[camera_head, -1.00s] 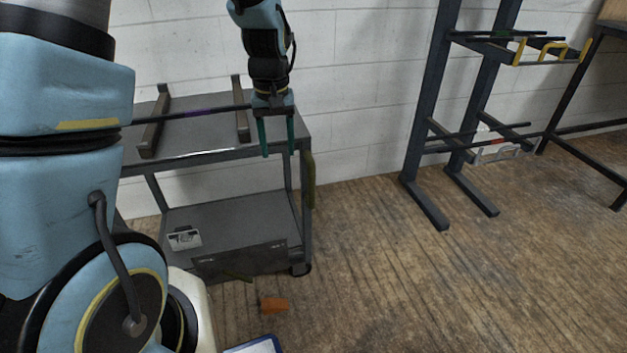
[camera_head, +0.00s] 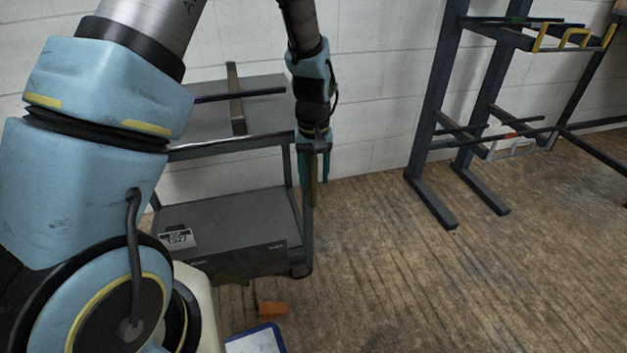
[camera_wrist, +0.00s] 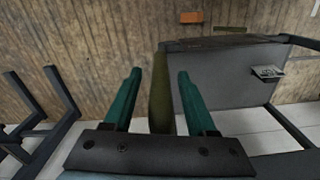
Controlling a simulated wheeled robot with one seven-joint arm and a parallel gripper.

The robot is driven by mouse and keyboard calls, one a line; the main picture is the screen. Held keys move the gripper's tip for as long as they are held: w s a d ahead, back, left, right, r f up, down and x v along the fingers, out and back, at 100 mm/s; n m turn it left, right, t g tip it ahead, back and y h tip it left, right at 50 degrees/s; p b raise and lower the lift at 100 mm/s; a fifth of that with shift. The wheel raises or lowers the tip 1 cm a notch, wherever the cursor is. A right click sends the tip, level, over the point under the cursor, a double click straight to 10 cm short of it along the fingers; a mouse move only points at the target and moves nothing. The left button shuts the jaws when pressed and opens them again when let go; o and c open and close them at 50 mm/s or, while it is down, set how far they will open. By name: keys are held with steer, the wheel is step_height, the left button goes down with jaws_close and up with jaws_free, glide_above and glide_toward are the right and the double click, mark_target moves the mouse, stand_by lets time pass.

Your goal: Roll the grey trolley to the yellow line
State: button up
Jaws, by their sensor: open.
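The grey trolley (camera_head: 225,217) stands against the white wall, left of centre in the head view. Its lower shelf (camera_wrist: 222,88) shows at the right of the wrist view. A narrow olive upright piece (camera_wrist: 160,92) is at its right end; in the head view the piece (camera_head: 313,192) is partly hidden by my fingers. My gripper (camera_head: 314,180) is open and points down at that end. In the wrist view the olive piece stands between the green fingers of my gripper (camera_wrist: 158,75), with gaps on both sides. No yellow line is visible on the floor.
A dark rack (camera_head: 436,110) with yellow hooks stands to the right. An orange block (camera_head: 273,309) and a blue-edged white item (camera_head: 256,340) lie on the floor before the trolley. The trolley carries a dark rod (camera_head: 245,93) on top. Floor at centre right is clear.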

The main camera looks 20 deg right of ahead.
steer(key=shift+f, duration=0.75)
steer(key=shift+c, duration=0.3)
jaws_close()
stand_by(0.6)
